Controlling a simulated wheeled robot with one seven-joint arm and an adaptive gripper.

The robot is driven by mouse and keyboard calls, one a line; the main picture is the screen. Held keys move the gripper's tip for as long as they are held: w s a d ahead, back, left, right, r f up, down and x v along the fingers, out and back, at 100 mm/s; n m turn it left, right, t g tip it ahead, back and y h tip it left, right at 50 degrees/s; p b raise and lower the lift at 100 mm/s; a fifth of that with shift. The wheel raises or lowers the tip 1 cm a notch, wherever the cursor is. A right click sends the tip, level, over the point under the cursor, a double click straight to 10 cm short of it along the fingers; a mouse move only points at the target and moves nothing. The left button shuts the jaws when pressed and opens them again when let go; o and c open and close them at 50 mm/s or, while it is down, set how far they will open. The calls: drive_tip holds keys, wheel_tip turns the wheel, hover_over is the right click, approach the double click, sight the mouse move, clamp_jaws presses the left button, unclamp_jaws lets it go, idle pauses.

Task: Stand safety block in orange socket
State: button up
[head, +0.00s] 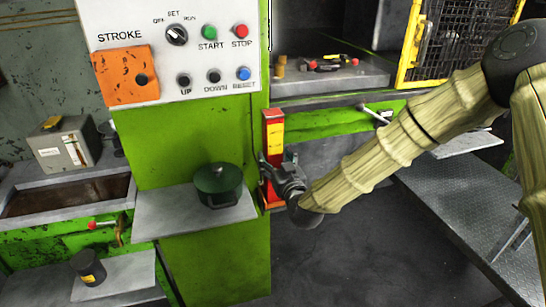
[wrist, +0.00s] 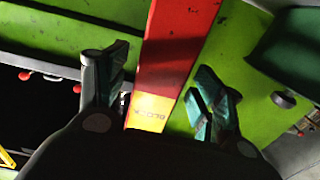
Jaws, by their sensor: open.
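The safety block (head: 274,131) is a tall red and yellow bar standing upright against the right edge of the green press, beside the small shelf. My gripper (head: 279,168) is open at the block's lower half, with one finger on each side in the wrist view (wrist: 160,82). I cannot tell whether the fingers touch it.
A dark green lidded pot (head: 218,187) stands on the grey shelf (head: 160,215) just left of my gripper. A white control panel (head: 180,50) with buttons and an orange STROKE plate is above. A bench with tools (head: 330,64) and a yellow-framed cage (head: 455,45) are behind.

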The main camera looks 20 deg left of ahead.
drive_tip(key=b+v, duration=0.1)
drive_tip(key=v, duration=0.8)
drive_tip(key=s+d+f+m+g+h, duration=0.15)
drive_tip(key=s+d+f, duration=0.35)
drive_tip(key=f, duration=0.5)
drive_tip(key=s+d+f+m+g+h, duration=0.1)
drive_tip(key=s+d+f+g+h, duration=0.15)
drive_tip(key=d+f, duration=0.5)
drive_tip(key=s+d+f+m+g+h, duration=0.1)
drive_tip(key=s+d+f+g, duration=0.25)
drive_tip(key=f, duration=0.75)
drive_tip(key=s+d+f+m+g+h, duration=0.1)
drive_tip(key=s+d+f+g, duration=0.1)
drive_tip(key=s+d+f, duration=0.2)
drive_tip(key=s+d+f+m+g+h, duration=0.1)
drive_tip(key=s+d+f, duration=0.4)
drive_tip(key=s+d, duration=0.6)
drive_tip(key=s+d+f+m+g+h, duration=0.2)
drive_tip(key=s+d, duration=0.5)
drive_tip(key=s, duration=0.5)
wheel_tip(320, 180, down, 3)
drive_tip(key=shift+s+d+f+g+h, duration=0.2)
drive_tip(key=shift+s+g+h, duration=0.15)
drive_tip(key=shift+g+h, duration=0.6)
drive_tip(key=shift+y, duration=0.25)
